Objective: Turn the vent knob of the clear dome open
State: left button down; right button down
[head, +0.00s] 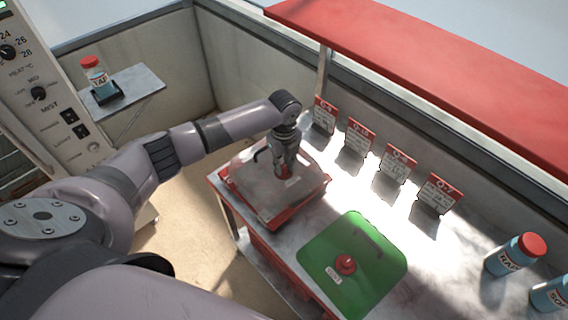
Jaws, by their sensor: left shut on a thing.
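The clear dome (254,190) is a see-through grey lid on a red tray (262,222) at the left end of the bench. My left gripper (283,166) reaches down onto the top of the dome and is shut on its vent knob (283,174). Only a little red of the knob shows between the fingers, so I cannot tell how far it is turned. A small white label lies on the dome beside the knob. My right gripper is not in view.
A green dome (371,276) with a red knob (345,265) stands close to the right. Several red-topped cards (396,162) line the bench's back. Blue bottles (505,260) stand at far right. A red shelf (440,62) overhangs behind. A control panel (50,90) stands at left.

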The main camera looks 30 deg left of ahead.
aim_at(284, 166)
pick_arm(q)
jog(key=shift+m, duration=0.6)
dwell(0.7)
dwell(0.3)
jog(key=c, duration=1.4)
grip_release()
notch_tip(284, 166, up, 12)
jog(key=shift+o, duration=0.2)
jog(key=shift+f, duration=0.1)
